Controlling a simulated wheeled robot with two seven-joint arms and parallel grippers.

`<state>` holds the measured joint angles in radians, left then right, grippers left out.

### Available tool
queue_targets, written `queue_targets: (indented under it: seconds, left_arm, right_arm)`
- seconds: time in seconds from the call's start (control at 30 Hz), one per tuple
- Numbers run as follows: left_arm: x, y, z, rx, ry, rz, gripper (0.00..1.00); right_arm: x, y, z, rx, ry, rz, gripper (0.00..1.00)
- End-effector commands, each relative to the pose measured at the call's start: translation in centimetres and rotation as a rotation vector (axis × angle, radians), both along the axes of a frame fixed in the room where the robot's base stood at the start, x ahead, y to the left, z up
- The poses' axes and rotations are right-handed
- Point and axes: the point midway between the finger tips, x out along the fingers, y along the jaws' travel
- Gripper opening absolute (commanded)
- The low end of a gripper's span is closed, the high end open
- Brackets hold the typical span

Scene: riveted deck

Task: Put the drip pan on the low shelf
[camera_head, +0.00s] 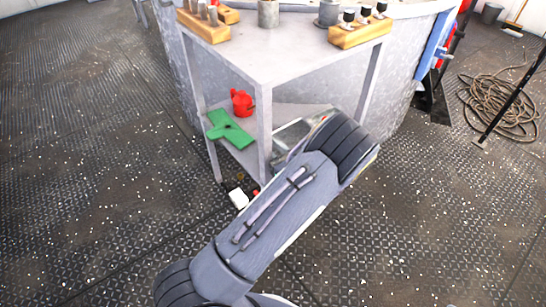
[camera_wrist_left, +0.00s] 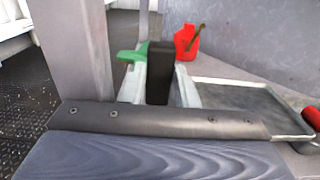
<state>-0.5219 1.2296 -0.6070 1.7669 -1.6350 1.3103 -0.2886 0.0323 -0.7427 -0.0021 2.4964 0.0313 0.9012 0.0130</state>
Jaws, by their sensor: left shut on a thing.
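The drip pan (camera_head: 290,134) is a shallow grey metal tray, partly hidden behind my left arm in the head view. In the left wrist view the pan (camera_wrist_left: 240,105) lies about level, its rim beside the dark finger of my left gripper (camera_wrist_left: 161,75). That gripper is shut on the pan; my arm hides it in the head view. The low shelf (camera_head: 262,121) is the lower board of a grey metal table. The pan is at its right front side; I cannot tell whether it touches the shelf. My right gripper is not in view.
A red can (camera_head: 242,103) and a green cloth-like item (camera_head: 230,130) occupy the shelf's left part. A table leg (camera_head: 263,140) stands close to the pan. The tabletop (camera_head: 275,55) holds wooden blocks and metal cups. A white item (camera_head: 238,198) lies on the floor below.

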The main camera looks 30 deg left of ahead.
Motion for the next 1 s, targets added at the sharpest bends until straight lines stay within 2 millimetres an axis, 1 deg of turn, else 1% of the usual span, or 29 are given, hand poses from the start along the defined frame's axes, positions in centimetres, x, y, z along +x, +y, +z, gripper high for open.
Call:
queue_targets:
  seconds: [0.07, 0.2, 0.27, 0.53, 0.67, 0.7, 0.73, 0.77, 1.0]
  left_arm:
    - [0.0, 0.1, -0.6, 0.001, 0.0, 0.0, 0.0]
    - [0.0, 0.0, -2.8, 0.0, 0.0, 0.0, 0.0]
    - [0.0, 0.1, -3.5, 0.001, 0.0, 0.0, 0.0]
    - [0.0, 0.0, -3.4, 0.0, -0.002, 0.0, 0.0]
    - [0.0, 0.0, -3.8, 0.001, -0.001, 0.0, 0.0]
    - [0.0, 0.0, -3.8, 0.0, -0.001, 0.0, 0.31]
    - [0.0, 0.0, -3.7, 0.0, -0.001, 0.0, 0.35]
    - [0.0, 0.0, -3.7, 0.0, -0.001, 0.0, 0.36]
    - [0.0, 0.0, -3.7, 0.0, -0.001, 0.0, 0.36]
  right_arm:
    - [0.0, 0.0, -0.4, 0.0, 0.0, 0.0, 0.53]
    - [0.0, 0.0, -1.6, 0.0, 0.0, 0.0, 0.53]
    - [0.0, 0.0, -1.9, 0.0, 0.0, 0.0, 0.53]
    - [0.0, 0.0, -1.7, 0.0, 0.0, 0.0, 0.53]
    - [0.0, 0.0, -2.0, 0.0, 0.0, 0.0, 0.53]
    - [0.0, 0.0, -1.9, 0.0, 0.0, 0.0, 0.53]
    - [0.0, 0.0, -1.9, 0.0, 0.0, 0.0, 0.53]
    - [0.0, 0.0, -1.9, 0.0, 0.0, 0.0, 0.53]
    - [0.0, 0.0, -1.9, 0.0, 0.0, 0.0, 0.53]
